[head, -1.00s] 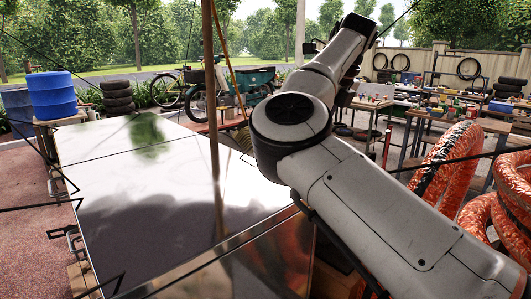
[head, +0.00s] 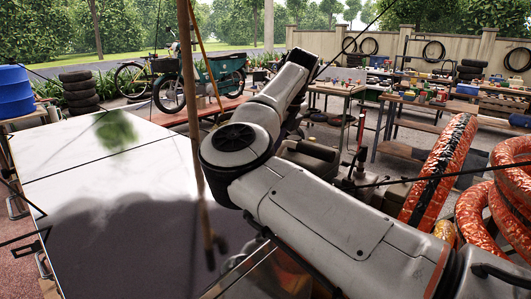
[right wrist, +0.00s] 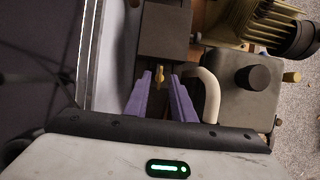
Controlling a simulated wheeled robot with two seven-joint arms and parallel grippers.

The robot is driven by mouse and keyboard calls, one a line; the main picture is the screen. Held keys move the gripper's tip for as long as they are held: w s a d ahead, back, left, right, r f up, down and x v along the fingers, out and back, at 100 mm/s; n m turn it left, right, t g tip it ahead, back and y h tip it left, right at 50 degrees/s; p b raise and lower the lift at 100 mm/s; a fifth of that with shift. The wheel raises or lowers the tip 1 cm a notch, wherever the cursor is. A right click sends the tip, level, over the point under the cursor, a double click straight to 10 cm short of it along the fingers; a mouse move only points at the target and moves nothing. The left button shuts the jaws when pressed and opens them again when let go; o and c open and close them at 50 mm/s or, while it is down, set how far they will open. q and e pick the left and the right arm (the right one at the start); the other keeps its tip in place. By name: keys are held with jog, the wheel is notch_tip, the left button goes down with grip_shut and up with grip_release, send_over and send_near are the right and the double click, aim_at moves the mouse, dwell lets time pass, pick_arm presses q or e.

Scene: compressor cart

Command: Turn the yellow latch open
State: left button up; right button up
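The yellow latch (right wrist: 161,72) is small and shows in the right wrist view, at the edge of a dark grey block (right wrist: 164,35). My right gripper (right wrist: 159,78) has two purple fingers, which are apart with a gap between them. The latch lies in line with that gap, near the fingertips; I cannot tell whether either finger touches it. In the head view my right arm crosses the middle, and its gripper and the latch are hidden. My left gripper is in neither current view.
In the right wrist view, a pale curved pipe (right wrist: 207,92) stands close right of the fingers, beside a dark box with a round knob (right wrist: 259,78) and a finned yellowish part (right wrist: 262,18). In the head view, a large shiny panel (head: 95,185) fills the left, and orange-wrapped rings (head: 440,165) stand right.

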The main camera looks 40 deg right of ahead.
jog(key=shift+w+f, duration=0.2)
jog(key=shift+f, duration=0.3)
grip_shut()
pick_arm(q)
jog(key=shift+w+r, duration=0.35)
jog(key=shift+w, duration=0.15)
jog(key=shift+f, duration=0.1)
pick_arm(e)
jog(key=shift+f, duration=0.1)
